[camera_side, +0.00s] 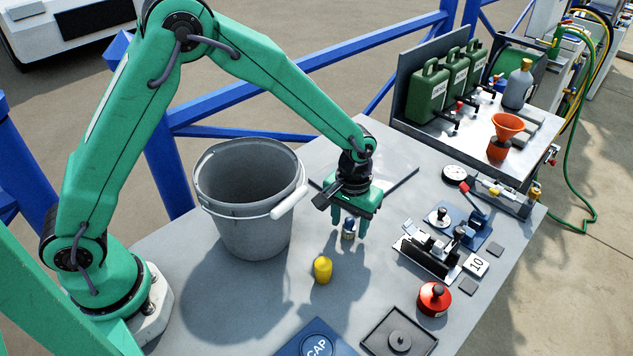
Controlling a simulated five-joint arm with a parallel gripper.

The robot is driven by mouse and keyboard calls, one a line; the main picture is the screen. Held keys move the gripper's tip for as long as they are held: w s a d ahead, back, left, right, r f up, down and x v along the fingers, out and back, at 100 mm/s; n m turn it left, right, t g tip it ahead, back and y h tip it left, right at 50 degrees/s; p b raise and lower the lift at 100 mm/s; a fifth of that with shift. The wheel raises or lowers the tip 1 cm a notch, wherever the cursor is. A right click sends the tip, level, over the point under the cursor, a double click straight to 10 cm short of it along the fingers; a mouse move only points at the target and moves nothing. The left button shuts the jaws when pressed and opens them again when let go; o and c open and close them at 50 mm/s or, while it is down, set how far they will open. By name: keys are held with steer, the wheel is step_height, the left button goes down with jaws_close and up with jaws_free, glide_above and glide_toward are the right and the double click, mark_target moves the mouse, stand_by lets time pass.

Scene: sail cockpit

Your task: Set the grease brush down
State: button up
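My gripper (348,230) points down over the grey table (240,300), to the right of the grey bucket. Its two green fingers are spread, with a small blue-grey and pale piece (348,229) between them. This piece may be the grease brush, but it is too small to be sure. I cannot tell whether the fingers touch it or whether it rests on the table. No other thing in view is clearly a brush.
The bucket (246,225) stands close left of my gripper. A yellow cylinder (322,270) stands just in front. A metal clamp fixture (428,255), a red round part (434,299), a black tray (372,342) and a blue CAP plate (290,347) lie right and front.

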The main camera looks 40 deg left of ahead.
mark_target(347, 219)
steer(key=shift+r, duration=0.1)
step_height(347, 219, up, 12)
stand_by(0.9)
stand_by(0.4)
steer(key=s+a+r+m+t, duration=0.1)
steer(key=s+a+r+t, duration=0.2)
steer(key=s+a+r, duration=0.65)
steer(key=s+a+r+t, duration=0.1)
steer(key=s+a, duration=0.2)
steer(key=s, duration=0.2)
steer(key=s+a+m+t, duration=0.1)
steer(key=s+a, duration=0.2)
steer(key=s, duration=0.3)
steer(key=shift+s+a+r+t, duration=0.25)
steer(key=shift+s+r+t, duration=0.05)
steer(key=shift+r, duration=0.1)
